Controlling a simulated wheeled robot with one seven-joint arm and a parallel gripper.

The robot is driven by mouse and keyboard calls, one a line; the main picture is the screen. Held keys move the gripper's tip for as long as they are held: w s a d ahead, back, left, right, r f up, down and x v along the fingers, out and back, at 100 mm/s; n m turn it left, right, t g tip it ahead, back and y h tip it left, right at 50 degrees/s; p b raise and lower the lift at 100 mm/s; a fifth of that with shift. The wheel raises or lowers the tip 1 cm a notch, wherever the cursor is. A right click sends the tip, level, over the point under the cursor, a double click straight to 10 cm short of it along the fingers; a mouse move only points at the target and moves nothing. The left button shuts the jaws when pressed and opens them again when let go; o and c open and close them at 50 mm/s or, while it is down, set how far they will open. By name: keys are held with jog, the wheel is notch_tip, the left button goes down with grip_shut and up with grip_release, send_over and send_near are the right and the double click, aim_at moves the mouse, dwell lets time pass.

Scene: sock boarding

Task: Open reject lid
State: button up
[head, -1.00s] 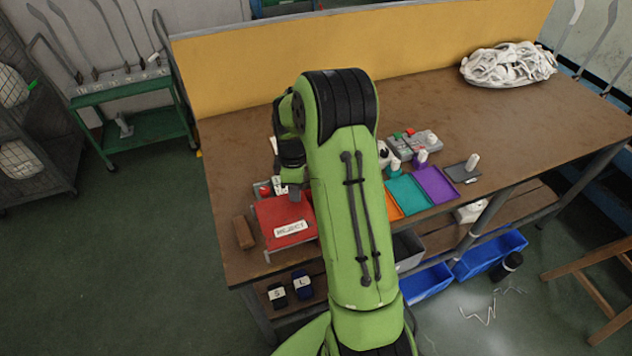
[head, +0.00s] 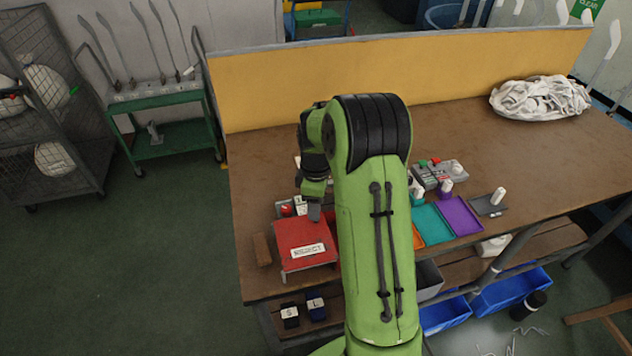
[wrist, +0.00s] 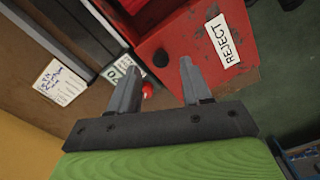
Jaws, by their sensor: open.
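The red reject lid (head: 300,238) with its white REJECT label lies over a box at the left front of the workbench. It looks down, though a small lift cannot be ruled out. In the wrist view the red lid (wrist: 190,45) fills the upper middle, with a dark round knob near its edge. My gripper (head: 314,212) is at the lid's far edge in the head view. In the wrist view my gripper (wrist: 157,85) is open, with nothing held between its fingers. The right fingertip overlaps the lid in the picture; contact cannot be told.
A brown block (head: 262,249) lies left of the lid. A small red round thing (wrist: 147,90) shows between the fingers. Teal (head: 432,224) and purple (head: 459,215) trays lie right of my arm. White fabric (head: 540,98) is heaped at the back right. A yellow panel (head: 400,80) backs the bench.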

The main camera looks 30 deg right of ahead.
notch_tip(320, 180, up, 13)
jog(key=p, duration=0.2)
jog(key=shift+a, duration=0.1)
jog(key=s+a+r+m+t, duration=0.2)
jog(key=s+a+r+m, duration=0.2)
jog(key=s+a+r, duration=0.5)
jog(key=s+a+m+t, duration=0.1)
jog(key=s+a+m, duration=0.1)
jog(key=s, duration=0.5)
jog(key=s+a+f+m+t, duration=0.1)
jog(key=s+a+m+t, duration=0.1)
jog(key=s, duration=0.5)
jog(key=shift+a+m+t, duration=0.3)
jog(key=shift+a+m, duration=0.1)
jog(key=shift+m, duration=0.4)
jog(key=shift+s, duration=0.1)
